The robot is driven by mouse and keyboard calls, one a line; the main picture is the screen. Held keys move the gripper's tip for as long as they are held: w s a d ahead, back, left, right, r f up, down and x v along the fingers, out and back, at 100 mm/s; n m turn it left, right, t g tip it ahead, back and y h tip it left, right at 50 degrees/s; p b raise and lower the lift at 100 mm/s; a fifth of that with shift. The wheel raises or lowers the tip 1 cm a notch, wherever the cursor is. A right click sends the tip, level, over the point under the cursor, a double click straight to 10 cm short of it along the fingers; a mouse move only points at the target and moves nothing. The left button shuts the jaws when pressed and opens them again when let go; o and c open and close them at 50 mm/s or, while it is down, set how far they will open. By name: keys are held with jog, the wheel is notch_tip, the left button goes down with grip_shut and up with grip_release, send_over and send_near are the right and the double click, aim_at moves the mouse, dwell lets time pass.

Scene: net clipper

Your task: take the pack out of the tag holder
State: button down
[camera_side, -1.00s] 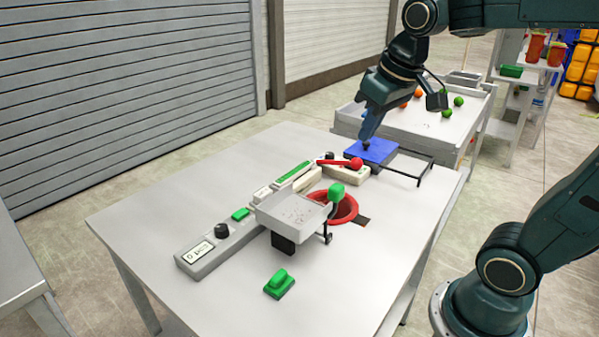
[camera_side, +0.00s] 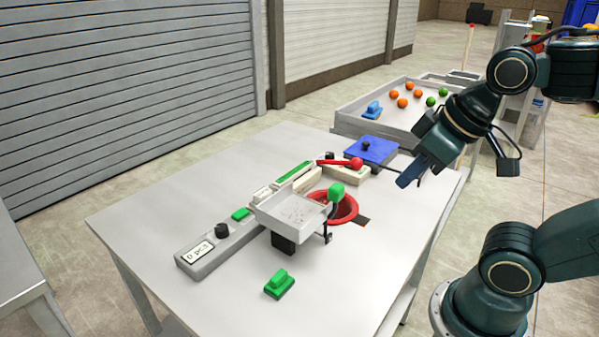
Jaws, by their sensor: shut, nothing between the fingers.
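My gripper (camera_side: 405,182) is shut and empty, tilted down over the right edge of the table. It is apart from the blue plate (camera_side: 380,149) with a black knob, which lies flat at the table's back right. Pale narrow holders stand mid-table, one with a green strip (camera_side: 294,171). A cream block (camera_side: 307,181) lies next to it. I cannot tell for certain which of these is the tag holder or the pack.
A red lever (camera_side: 340,162) and a raised grey tray (camera_side: 288,212) with a green knob stand mid-table, beside a red ring (camera_side: 346,206). A green block (camera_side: 279,285) lies in front. A tray (camera_side: 345,124) with coloured balls stands behind.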

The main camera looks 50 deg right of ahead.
dwell(0.4)
jog(key=c, duration=1)
grip_release()
